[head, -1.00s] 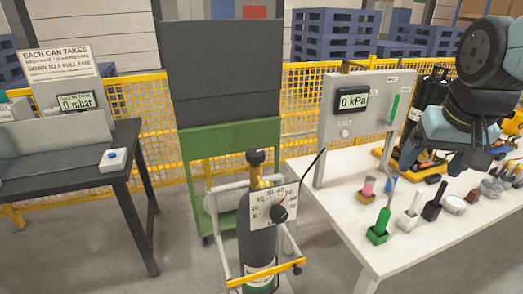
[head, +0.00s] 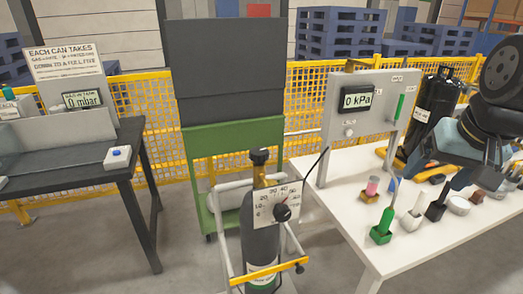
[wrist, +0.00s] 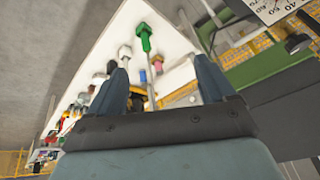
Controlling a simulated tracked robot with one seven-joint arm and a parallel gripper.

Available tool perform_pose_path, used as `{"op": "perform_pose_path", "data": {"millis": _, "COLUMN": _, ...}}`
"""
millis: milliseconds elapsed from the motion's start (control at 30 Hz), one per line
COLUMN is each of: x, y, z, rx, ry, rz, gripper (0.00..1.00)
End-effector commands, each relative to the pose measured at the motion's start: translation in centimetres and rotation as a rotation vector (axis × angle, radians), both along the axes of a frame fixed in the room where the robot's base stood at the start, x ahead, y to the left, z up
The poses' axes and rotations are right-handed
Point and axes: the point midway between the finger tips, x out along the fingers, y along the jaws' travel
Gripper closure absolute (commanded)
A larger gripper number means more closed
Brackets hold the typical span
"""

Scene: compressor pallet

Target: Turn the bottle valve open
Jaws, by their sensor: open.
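The gas bottle (head: 261,243) stands upright in a trolley, left of the white table. Its black valve knob (head: 259,157) tops the brass neck. Below it is a white scale plate (head: 268,207) with a black pointer knob (head: 283,213). The plate also shows at the top right of the wrist view (wrist: 270,8). My gripper (head: 484,160) is at the right in the head view, over the table and well away from the bottle. In the wrist view its two fingers are apart with nothing between them (wrist: 163,82). The bottle valve is not clearly seen there.
The white table (head: 345,228) holds green, white and black tools in blocks. A grey panel (head: 375,112) reading 0 kPa stands on it, with a hose. A dark table (head: 80,165) is at the left. A green stand (head: 228,140) and yellow fence are behind the bottle.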

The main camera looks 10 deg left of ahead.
Motion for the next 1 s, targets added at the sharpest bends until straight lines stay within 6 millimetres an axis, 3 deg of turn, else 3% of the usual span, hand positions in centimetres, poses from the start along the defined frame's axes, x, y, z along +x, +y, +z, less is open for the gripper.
{"op": "perform_pose_path", "data": {"millis": 267, "x": 2.3, "y": 3.4, "z": -1.8, "rx": 0.132, "ry": 0.133, "rz": -0.06, "gripper": 0.17}}
{"op": "perform_pose_path", "data": {"millis": 1000, "x": 12.1, "y": 16.8, "z": -8.5, "rx": 0.76, "ry": 0.727, "rz": -0.409, "gripper": 0.17}}
